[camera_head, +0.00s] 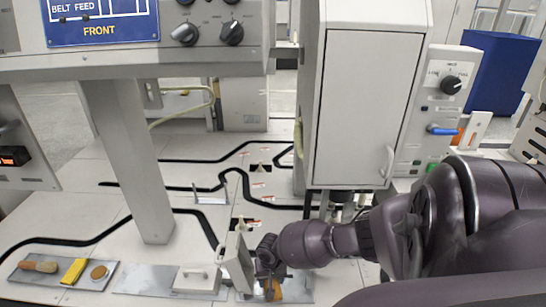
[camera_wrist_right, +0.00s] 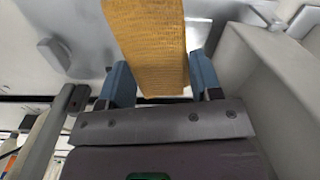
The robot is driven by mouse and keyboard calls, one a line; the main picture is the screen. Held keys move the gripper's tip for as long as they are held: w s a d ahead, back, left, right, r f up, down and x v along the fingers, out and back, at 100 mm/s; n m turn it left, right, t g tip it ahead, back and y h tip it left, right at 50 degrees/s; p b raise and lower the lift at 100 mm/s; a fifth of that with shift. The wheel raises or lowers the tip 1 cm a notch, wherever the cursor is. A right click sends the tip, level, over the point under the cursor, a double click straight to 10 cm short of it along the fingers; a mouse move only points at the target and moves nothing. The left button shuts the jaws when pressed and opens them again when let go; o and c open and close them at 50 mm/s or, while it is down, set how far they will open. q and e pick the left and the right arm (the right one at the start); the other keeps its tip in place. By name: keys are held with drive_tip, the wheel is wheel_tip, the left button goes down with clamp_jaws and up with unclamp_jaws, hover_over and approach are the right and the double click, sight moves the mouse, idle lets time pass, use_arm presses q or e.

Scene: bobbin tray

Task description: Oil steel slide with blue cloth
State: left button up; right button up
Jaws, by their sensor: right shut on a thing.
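My right gripper (camera_head: 268,272) reaches down at the lower middle of the head view. In the right wrist view its blue fingers (camera_wrist_right: 162,76) are shut on an orange-yellow, woven-looking cloth (camera_wrist_right: 146,38). The cloth also shows as a small orange patch in the head view (camera_head: 276,290), over a grey steel strip. That strip, which looks like the steel slide (camera_head: 136,280), lies along the front of the table. I cannot tell whether the cloth touches it. I see no blue cloth. My left gripper is not in view.
A light plate with a handle (camera_head: 196,279) sits on the strip, and an upright grey panel (camera_head: 238,262) stands close left of my right gripper. A white cabinet (camera_head: 362,100) stands behind.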

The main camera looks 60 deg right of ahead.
drive_tip(key=r, duration=0.1)
drive_tip(key=r+p, duration=0.2)
drive_tip(key=shift+w+r, duration=0.25)
drive_tip(key=shift+r, duration=0.15)
drive_tip(key=shift+s+r+p, duration=0.15)
drive_tip(key=shift+r+p, duration=0.4)
drive_tip(key=shift+r, duration=0.1)
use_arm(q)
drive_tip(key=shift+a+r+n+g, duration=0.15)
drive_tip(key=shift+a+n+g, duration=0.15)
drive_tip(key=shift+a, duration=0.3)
use_arm(e)
drive_tip(key=shift+s+f, duration=0.1)
drive_tip(key=shift+f, duration=0.05)
